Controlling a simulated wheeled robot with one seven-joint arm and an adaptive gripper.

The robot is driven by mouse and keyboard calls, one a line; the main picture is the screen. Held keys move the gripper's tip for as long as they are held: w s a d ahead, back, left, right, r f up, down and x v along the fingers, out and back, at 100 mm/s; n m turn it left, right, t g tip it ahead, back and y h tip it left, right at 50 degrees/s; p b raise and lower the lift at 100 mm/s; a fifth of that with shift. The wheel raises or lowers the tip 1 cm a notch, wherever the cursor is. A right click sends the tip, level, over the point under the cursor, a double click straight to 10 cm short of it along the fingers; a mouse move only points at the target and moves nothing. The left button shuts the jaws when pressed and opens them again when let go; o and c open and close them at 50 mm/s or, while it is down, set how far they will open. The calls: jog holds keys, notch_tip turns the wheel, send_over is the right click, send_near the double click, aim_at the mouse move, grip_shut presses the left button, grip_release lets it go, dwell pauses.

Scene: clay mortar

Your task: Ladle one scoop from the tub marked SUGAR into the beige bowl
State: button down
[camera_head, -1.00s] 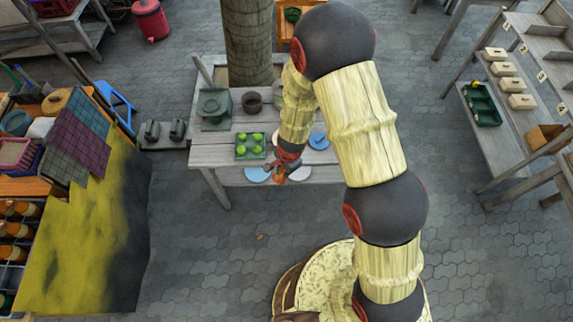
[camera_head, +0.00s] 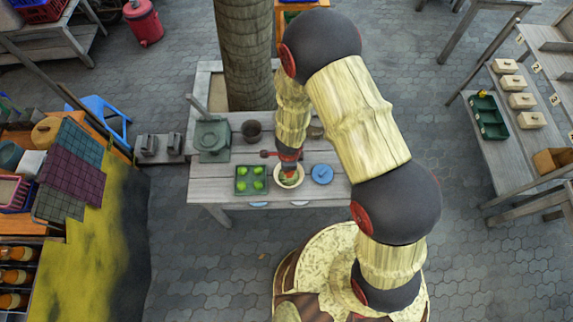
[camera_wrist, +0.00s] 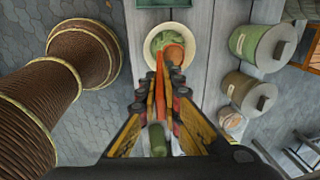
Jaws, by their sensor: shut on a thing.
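A bowl with a beige rim and a green inside (camera_head: 299,183) stands on the grey table, right of a green tray; it also shows at the top of the wrist view (camera_wrist: 190,38). My gripper (camera_wrist: 162,88) is shut on the orange handle of a ladle (camera_wrist: 160,70). The ladle's rounded reddish head (camera_wrist: 174,54) is over or in the bowl; I cannot tell whether it touches, or what it holds. Lidded tubs, one grey-green (camera_wrist: 245,42) and one olive (camera_wrist: 238,86), are right of the bowl in the wrist view. I cannot read a SUGAR mark.
The green tray (camera_head: 238,190) holds several green round things. A blue round lid-like thing (camera_head: 322,174) lies right of the bowl. A ribbed trunk (camera_head: 244,55) rises behind the table.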

jog(key=shift+w+d+b, duration=0.1)
jog(key=shift+w+b, duration=0.2)
jog(key=shift+w, duration=0.1)
jog(key=b, duration=0.2)
jog(key=d+y+b, duration=0.1)
jog(key=b, duration=0.2)
jog(key=shift+d+f, duration=0.15)
jog(key=shift+f, duration=0.15)
jog(key=d+f+y+b, duration=0.4)
jog(key=d+y+b, duration=0.2)
jog(key=b, duration=0.6)
jog(key=d+f+m+t+y+b, duration=0.1)
jog(key=d+f+y+b, duration=0.3)
jog(key=b, duration=0.8)
jog(key=d+y, duration=0.2)
jog(key=d, duration=0.1)
jog(key=shift+s+d+f+y, duration=0.3)
jog(key=shift+s+d+f, duration=0.05)
jog(key=shift+d+f, duration=0.05)
